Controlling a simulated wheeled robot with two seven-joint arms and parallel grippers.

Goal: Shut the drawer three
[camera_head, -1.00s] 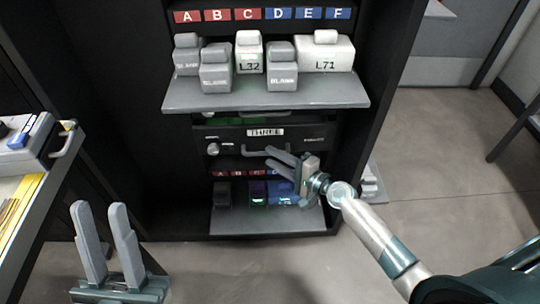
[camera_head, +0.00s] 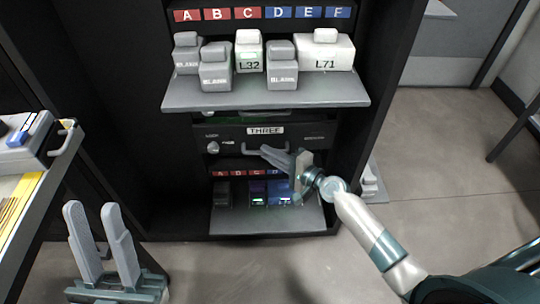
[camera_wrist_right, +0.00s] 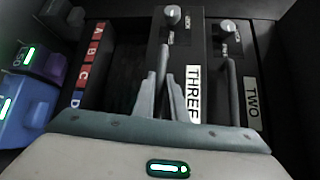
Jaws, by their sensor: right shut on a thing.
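The front of drawer three (camera_head: 230,133) is a dark panel with a white THREE label (camera_head: 265,130), a round knob and a bar handle. In the right wrist view the label (camera_wrist_right: 194,92) stands on end, beside the handle (camera_wrist_right: 161,62). My right gripper (camera_head: 278,155) is at the handle, its fingers (camera_wrist_right: 163,85) closed together on the bar. How far the drawer stands out is hard to tell. My left gripper (camera_head: 90,215) is low at the left, fingers upright and apart, empty, away from the cabinet.
A grey shelf (camera_head: 265,98) with several labelled blocks juts out above drawer three. A lower shelf (camera_head: 235,225) holds dark and blue modules. Drawer two (camera_wrist_right: 252,100) is beside drawer three in the wrist view. A cart (camera_head: 30,195) stands left; the floor at right is open.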

